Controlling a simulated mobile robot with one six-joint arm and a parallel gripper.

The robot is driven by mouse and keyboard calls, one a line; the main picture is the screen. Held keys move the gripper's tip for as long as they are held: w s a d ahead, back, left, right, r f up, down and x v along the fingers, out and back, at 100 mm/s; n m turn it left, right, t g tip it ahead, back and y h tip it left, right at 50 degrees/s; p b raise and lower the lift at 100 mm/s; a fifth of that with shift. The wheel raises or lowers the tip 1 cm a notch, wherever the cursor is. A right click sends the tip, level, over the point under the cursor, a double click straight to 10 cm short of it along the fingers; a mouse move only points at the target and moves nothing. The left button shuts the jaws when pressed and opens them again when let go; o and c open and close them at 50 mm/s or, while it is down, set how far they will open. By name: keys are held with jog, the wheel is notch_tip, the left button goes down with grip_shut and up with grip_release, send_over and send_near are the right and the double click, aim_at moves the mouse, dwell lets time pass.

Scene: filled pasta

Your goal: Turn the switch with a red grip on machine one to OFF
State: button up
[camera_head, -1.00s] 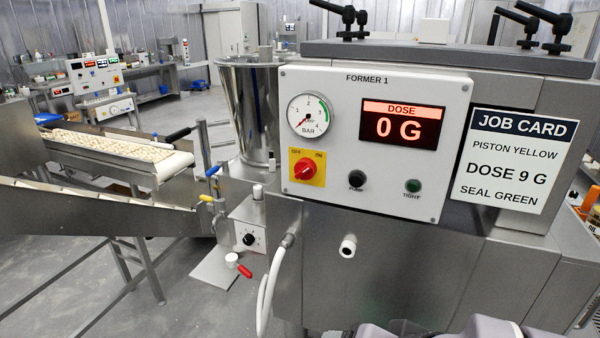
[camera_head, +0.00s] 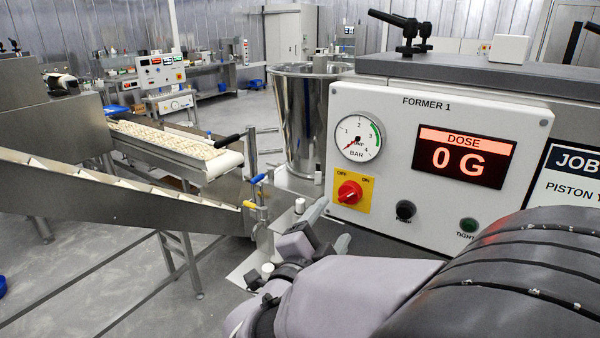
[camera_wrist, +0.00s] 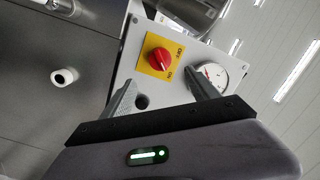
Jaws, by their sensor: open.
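The switch with the red grip (camera_head: 349,192) sits on a yellow plate (camera_head: 361,206) on the front panel of Former 1 (camera_head: 400,110). OFF is printed at its upper left and ON at its upper right. The grip looks slanted toward ON. My gripper (camera_head: 326,226) is just below and left of the switch in the head view, apart from it. In the wrist view my gripper (camera_wrist: 160,78) is open and empty. The red grip (camera_wrist: 160,59) shows beyond and between the two fingers, with its yellow plate in full view.
A pressure gauge (camera_head: 358,138) is above the switch, and a black knob (camera_head: 405,210) and a green one (camera_head: 467,226) are to its right. The red display (camera_head: 462,158) reads 0 G. A steel hopper (camera_head: 300,120) and conveyor (camera_head: 170,145) stand left.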

aim_at(348, 197)
jog(key=x, duration=1)
jog(key=shift+w+d, duration=0.2)
jog(key=shift+w, duration=0.1)
jog(key=c, duration=1.4)
jog(key=shift+o, duration=0.2)
